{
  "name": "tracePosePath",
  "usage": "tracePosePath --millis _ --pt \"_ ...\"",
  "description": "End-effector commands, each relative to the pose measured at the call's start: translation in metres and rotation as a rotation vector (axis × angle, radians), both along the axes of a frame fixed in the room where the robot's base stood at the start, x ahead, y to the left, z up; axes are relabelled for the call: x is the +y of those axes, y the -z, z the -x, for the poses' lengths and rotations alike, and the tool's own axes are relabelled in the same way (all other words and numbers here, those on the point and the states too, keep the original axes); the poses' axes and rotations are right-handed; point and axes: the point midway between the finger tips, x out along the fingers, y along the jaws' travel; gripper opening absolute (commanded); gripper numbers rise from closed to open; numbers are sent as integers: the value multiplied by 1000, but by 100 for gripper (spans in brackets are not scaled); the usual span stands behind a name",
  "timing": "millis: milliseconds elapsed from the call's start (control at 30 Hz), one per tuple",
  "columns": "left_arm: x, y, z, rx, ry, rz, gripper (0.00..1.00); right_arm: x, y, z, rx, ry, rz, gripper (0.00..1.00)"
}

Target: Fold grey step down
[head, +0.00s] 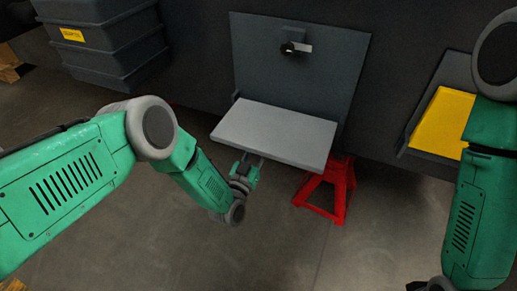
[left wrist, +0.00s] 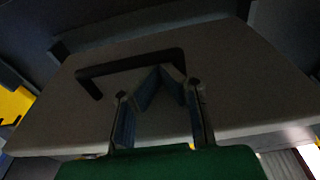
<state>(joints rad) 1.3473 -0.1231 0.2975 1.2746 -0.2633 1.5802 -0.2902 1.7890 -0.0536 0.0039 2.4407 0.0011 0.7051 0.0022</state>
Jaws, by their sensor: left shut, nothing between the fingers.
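The grey step (head: 275,132) juts out flat, roughly level, in front of a dark upright panel (head: 290,80) on the chassis. A small black latch or knob (head: 294,48) sits high on that panel. My left gripper (head: 250,165) is just below the step's front edge, partly hidden by it. In the left wrist view the step's underside (left wrist: 235,75) fills the picture, with a black bar handle (left wrist: 125,63) on it. My left gripper's fingers (left wrist: 160,72) are shut and empty, tips overlapping the handle in the picture; contact is unclear. My right gripper is outside the picture.
A red jack stand (head: 335,190) stands on the floor under the step's right side. Dark stacked crates (head: 105,40) with a yellow label are at upper left. A yellow block (head: 440,120) in a dark frame is at right. The floor in front is clear.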

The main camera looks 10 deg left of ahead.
Motion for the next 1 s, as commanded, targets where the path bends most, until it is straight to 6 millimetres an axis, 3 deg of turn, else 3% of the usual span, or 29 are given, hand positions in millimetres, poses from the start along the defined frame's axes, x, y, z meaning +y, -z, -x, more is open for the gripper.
tracePosePath --millis 200,667,833,1000 --pt "5 12 0 19 -6 -7 0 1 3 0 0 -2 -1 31" --pt "6 16 4 28 -8 -11 0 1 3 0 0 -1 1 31" --pt "11 18 26 26 -6 -11 0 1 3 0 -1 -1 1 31" --pt "19 17 61 11 -6 -11 0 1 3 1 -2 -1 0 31"
